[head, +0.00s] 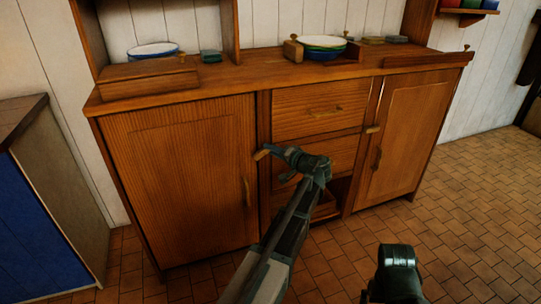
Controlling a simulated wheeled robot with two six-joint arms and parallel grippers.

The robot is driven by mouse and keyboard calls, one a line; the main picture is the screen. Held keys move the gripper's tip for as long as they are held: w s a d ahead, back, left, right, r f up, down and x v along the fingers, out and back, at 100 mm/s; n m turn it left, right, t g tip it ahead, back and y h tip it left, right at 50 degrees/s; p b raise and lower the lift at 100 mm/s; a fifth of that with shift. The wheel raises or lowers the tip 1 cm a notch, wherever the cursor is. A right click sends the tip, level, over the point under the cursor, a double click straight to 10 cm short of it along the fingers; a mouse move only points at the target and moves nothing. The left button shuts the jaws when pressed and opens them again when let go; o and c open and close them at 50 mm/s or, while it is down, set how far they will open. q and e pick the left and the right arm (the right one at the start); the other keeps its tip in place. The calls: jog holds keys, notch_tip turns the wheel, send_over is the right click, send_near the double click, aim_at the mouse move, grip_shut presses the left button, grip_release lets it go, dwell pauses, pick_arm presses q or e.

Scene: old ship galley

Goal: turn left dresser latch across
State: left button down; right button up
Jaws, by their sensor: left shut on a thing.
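The dresser (180,87) stands against the wall ahead of me. Its left door (180,185) is closed. The left latch (262,154) is a small pale wooden piece at that door's right edge, lying nearly level with a slight tilt. My left gripper (272,150) comes to the latch from the right and is shut on it; the fingers hide its right end. The right latch (373,130) lies level at the left edge of the closed right door (402,135). My right gripper is not in view; only part of my right arm shows at the bottom.
Bowls (322,45) and small boxes stand on the dresser top. A blue-fronted cabinet (40,225) is at the left. The tiled floor (470,220) is clear at the right.

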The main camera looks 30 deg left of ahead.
pick_arm(q)
jog(key=shift+w+d+f+m+y+b, duration=0.1)
jog(key=shift+f+m+y+b, duration=0.25)
jog(key=shift+m+b, duration=0.5)
jog(key=shift+d+f+m+y+b, duration=0.1)
jog(key=shift+f+m+y+b, duration=0.25)
jog(key=shift+m+b, duration=0.5)
jog(key=shift+w+f+m+y+b, duration=0.1)
jog(key=shift+f+m+y+b, duration=0.1)
jog(key=shift+m+y+b, duration=0.5)
jog(key=shift+s+m, duration=0.1)
jog(key=shift+m, duration=0.2)
jog(key=c, duration=0.6)
grip_release()
jog(key=shift+c, duration=0.2)
jog(key=v, duration=1.3)
jog(key=shift+d+r, duration=0.25)
jog(key=shift+d, duration=0.1)
jog(key=shift+s, duration=0.15)
